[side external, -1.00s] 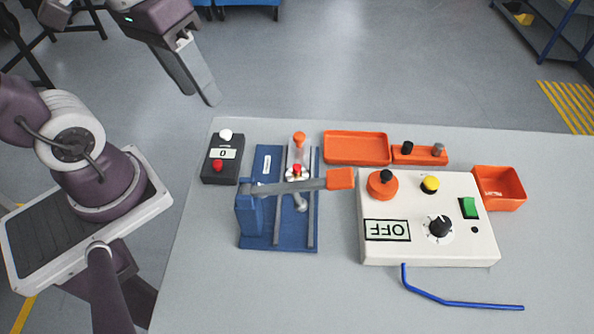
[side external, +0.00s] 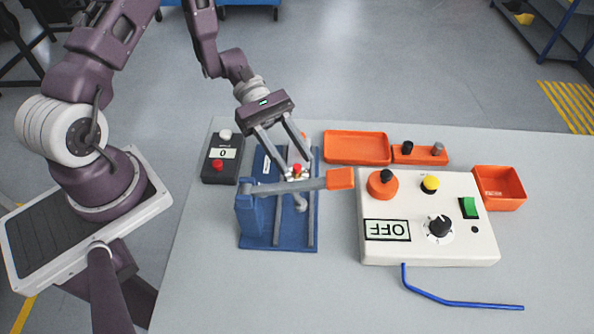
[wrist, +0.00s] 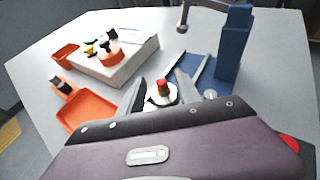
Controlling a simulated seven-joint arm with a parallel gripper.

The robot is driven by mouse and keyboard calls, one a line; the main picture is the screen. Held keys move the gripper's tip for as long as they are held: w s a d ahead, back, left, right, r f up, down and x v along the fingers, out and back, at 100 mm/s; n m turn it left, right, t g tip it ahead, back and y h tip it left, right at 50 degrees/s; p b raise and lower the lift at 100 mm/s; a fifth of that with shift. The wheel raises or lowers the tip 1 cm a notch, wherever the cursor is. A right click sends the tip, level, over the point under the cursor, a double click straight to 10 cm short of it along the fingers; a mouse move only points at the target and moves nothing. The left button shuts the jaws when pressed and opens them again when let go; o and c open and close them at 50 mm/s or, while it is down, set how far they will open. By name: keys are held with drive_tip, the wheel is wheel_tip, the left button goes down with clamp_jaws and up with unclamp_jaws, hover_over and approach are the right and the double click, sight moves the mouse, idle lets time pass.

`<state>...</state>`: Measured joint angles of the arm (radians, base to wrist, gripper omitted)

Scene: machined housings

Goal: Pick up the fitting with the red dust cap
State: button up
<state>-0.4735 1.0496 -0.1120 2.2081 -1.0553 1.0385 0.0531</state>
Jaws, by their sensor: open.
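The fitting with the red dust cap (side external: 297,169) stands upright on the blue fixture (side external: 256,226), between its grey rails. In the wrist view the red cap (wrist: 163,86) shows above a pale round body, between the fingers. My gripper (side external: 297,166) is open, pointing down over the back of the fixture, with its fingertips on either side of the fitting. Whether the fingers touch it I cannot tell. The fitting's lower part is partly hidden by the fixture's lever.
The fixture's grey lever with its orange handle (side external: 341,179) crosses just in front of the fitting. A black button box (side external: 221,158) is at left, an orange tray (side external: 357,147) behind right, and a white control box (side external: 430,250) at right. The front left table is clear.

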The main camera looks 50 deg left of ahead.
drive_tip(key=x, duration=0.2)
drive_tip(key=shift+d+f, duration=0.1)
drive_tip(key=shift+d, duration=0.15)
clamp_jaws()
